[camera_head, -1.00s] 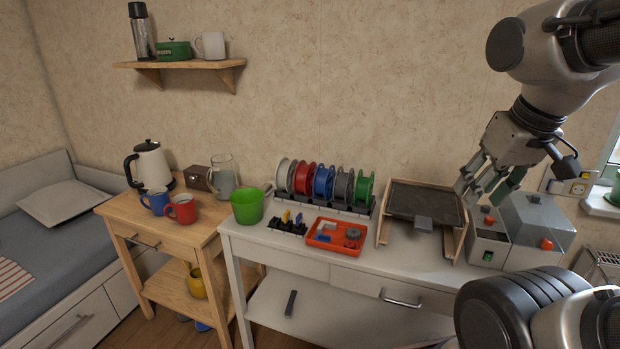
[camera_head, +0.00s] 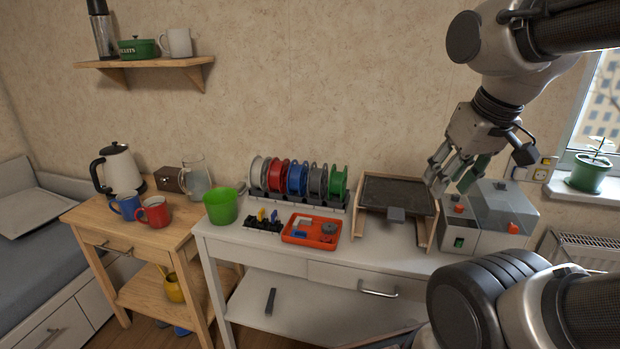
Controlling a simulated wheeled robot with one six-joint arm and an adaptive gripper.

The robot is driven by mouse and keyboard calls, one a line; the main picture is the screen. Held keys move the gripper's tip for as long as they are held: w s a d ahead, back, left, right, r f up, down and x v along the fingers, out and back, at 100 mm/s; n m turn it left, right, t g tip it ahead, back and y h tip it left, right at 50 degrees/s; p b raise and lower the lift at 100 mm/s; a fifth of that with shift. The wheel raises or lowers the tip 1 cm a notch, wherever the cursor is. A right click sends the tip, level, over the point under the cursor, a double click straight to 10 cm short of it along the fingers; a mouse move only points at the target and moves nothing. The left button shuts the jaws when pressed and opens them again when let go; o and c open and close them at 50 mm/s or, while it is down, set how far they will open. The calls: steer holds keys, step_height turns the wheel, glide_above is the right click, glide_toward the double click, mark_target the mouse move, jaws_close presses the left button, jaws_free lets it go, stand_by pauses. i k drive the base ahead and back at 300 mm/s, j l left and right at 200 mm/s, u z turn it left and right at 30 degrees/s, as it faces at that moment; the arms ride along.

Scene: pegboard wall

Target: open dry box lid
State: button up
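The dry box (camera_head: 494,233) seems to be the grey box with a sloped, slightly clear lid (camera_head: 503,203) at the right end of the white table. It has orange knobs and a small green switch on its front, and the lid looks shut. My gripper (camera_head: 447,187) hangs just left of and above the box, over the right edge of the wooden-framed tray. Its fingers point down and left and look spread, with nothing seen between them. My arm covers part of the wall behind.
A wooden frame with a dark plate (camera_head: 398,196) stands left of the box. Further left are a red tray (camera_head: 312,231), a rack of colored spools (camera_head: 297,180) and a green bucket (camera_head: 221,207). A potted plant (camera_head: 589,172) stands on the sill at right.

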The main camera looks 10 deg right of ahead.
mark_target(513, 230)
steer(key=z, duration=1.4)
steer(key=k+j+z, duration=0.1)
steer(key=k, duration=0.3)
steer(key=k+j+z, duration=0.1)
steer(key=k+j, duration=0.2)
steer(key=k, duration=0.1)
